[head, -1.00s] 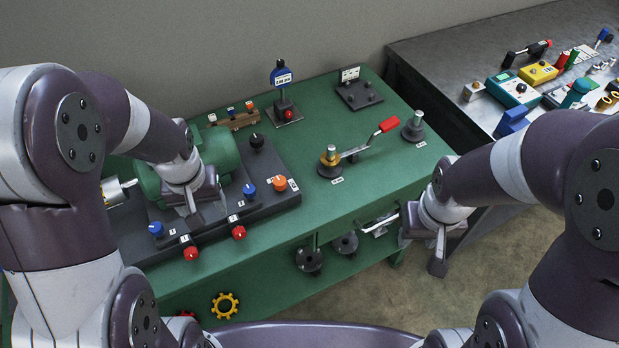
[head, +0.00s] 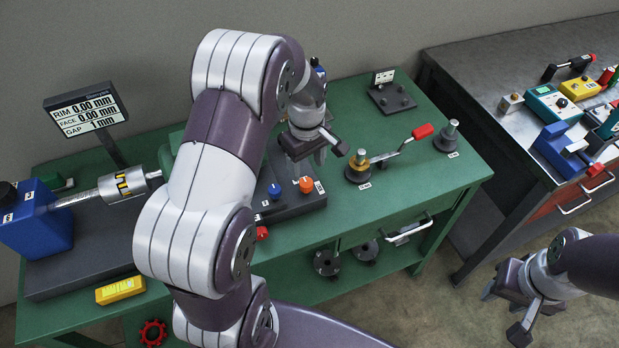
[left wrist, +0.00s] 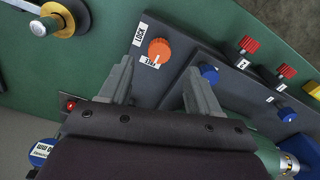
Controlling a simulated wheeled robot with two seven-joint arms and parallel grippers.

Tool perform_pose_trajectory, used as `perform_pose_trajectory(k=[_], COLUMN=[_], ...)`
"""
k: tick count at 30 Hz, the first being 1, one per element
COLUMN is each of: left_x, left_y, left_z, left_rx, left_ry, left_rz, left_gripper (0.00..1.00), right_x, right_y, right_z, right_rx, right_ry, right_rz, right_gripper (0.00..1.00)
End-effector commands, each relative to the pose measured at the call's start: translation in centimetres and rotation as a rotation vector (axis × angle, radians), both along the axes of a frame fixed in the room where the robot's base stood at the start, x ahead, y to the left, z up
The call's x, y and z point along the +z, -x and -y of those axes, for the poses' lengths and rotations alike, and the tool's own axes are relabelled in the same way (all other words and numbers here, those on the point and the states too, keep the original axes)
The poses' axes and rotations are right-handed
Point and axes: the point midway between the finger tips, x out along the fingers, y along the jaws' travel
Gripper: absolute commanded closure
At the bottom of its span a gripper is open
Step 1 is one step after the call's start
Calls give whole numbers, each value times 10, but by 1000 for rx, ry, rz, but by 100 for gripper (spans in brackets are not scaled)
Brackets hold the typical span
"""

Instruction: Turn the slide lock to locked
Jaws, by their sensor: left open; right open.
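The slide lock is taken to be the orange knob (head: 306,185) on the dark base on the green bench. My left gripper (head: 312,160) is open and empty above the base, close to the knob. In the left wrist view its open fingers (left wrist: 160,75) point toward the knob, which lies just beyond and between them. My right gripper (head: 503,312) is open and empty over the floor.
A blue knob (head: 274,191) is close beside the orange one. A brass post with a red-handled lever (head: 422,131) stands to the right. A display (head: 88,108) stands at the left. My left arm hides much of the base. A grey bench (head: 480,90) holds other devices.

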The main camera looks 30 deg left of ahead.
Motion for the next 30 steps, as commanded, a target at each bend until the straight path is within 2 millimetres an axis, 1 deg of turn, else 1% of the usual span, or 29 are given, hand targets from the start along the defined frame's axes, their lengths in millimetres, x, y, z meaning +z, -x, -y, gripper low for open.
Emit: perform_pose_trajectory(k=[1,3,6,9,13,19,20,21,23,24,25,30], left_x=[-12,-29,-48,-60,-66,-67,-67,-67,-67,-67,-67,-66], left_y=[1,0,0,0,0,0,0,0,0,0,0,0], left_z=[0,0,0,0,0,0,0,0,0,0,0,0], left_rx=[0,-1,-1,-2,-2,-2,-2,-2,-2,-2,-2,-6], left_ry=[1,1,0,0,0,0,0,0,0,0,0,0], left_rz=[-5,-4,-1,0,2,2,2,2,2,2,2,2], left_gripper=[37,37,37,37,37,37,44,57,76,90,94,94], right_x=[2,3,4,4,4,4,4,4,4,4,4,5], right_y=[0,0,0,0,0,0,0,0,0,0,0,0], right_z=[0,0,0,0,0,0,0,0,0,0,0,0], right_rx=[0,0,0,0,0,0,0,0,0,0,0,0], right_ry=[0,0,0,0,0,0,0,0,0,0,0,0], right_rz=[0,0,0,0,0,0,0,0,0,0,0,0], right_gripper=[57,57,57,57,57,57,57,57,57,57,57,57])
